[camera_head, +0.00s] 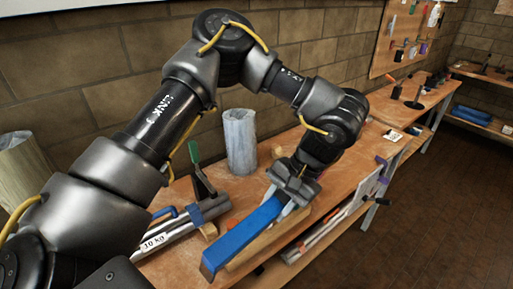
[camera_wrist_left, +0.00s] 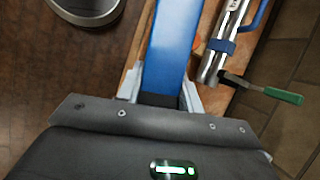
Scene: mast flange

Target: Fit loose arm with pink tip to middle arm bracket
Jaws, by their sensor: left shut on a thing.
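My left gripper (camera_head: 280,203) is shut on a long blue bar (camera_head: 236,240), gripping it near one end over the wooden bench. The bar slopes from the gripper toward the front left. In the left wrist view the blue bar (camera_wrist_left: 174,45) runs away from the gripper (camera_wrist_left: 161,95), between its two pale fingers. No pink tip shows on the bar in either view. I cannot make out a mast or a middle arm bracket in these frames. My right gripper is not in view.
A grey cylinder (camera_head: 240,142) stands behind. Clamps (camera_head: 381,163) line the bench edge. Open floor (camera_head: 440,215) lies to the right.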

